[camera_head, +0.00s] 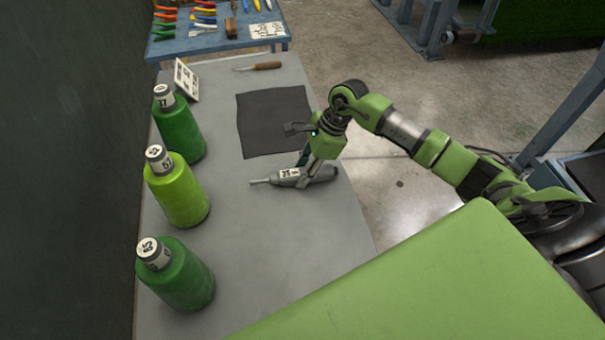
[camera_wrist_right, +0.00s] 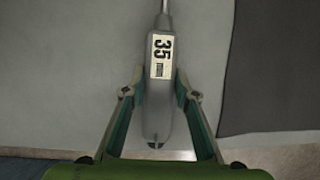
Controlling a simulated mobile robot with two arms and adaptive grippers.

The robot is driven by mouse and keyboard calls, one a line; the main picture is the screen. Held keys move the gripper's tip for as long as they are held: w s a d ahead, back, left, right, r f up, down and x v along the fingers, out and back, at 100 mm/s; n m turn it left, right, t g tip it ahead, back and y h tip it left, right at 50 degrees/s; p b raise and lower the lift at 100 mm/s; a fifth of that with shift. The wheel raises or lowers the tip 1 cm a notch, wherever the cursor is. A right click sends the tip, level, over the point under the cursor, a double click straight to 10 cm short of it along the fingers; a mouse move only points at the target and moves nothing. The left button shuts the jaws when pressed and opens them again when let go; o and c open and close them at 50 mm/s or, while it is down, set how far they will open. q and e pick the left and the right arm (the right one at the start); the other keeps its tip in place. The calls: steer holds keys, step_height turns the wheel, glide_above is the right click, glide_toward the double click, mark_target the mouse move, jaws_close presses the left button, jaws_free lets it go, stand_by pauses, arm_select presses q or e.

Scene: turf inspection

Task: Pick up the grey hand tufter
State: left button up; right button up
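The grey hand tufter (camera_head: 322,175) lies on the grey table, its thin metal tip pointing left in the head view. It carries a white label reading 35. In the right wrist view the tufter (camera_wrist_right: 159,95) runs upright through the middle, tip at the top. My right gripper (camera_head: 300,154) is over the tufter, fingers spread. Whether the fingers are level with the tufter I cannot tell. My left gripper is not in view.
Several green yarn cones, including a lime one (camera_head: 178,192), line the left of the grey table (camera_head: 255,270). A dark mat (camera_head: 262,110) lies behind the tufter. A wooden-handled tool (camera_head: 262,66) and a label stand (camera_head: 186,80) are further back. A blue tool table (camera_head: 222,42) stands beyond.

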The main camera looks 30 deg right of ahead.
jaws_close()
steer(key=shift+w+r, duration=0.1)
steer(key=shift+r+b, duration=0.35)
steer(key=shift+b, duration=0.1)
step_height(320, 180, up, 2)
steer(key=shift+d+r+b, duration=0.1)
steer(key=shift+r+b, duration=0.05)
steer(key=shift+b, duration=0.75)
steer(key=s+a+r+b, duration=0.2)
steer(key=s+r+b, duration=0.3)
steer(key=s+r, duration=0.65)
steer(key=y, duration=0.3)
glide_above(298, 172)
steer(key=s, duration=0.3)
step_height(298, 172, down, 4)
steer(key=w+a+p, duration=0.2)
steer(key=a+p, duration=0.2)
steer(key=a, duration=0.3)
steer(key=shift+a+n, duration=0.3)
steer(key=shift+a, duration=0.1)
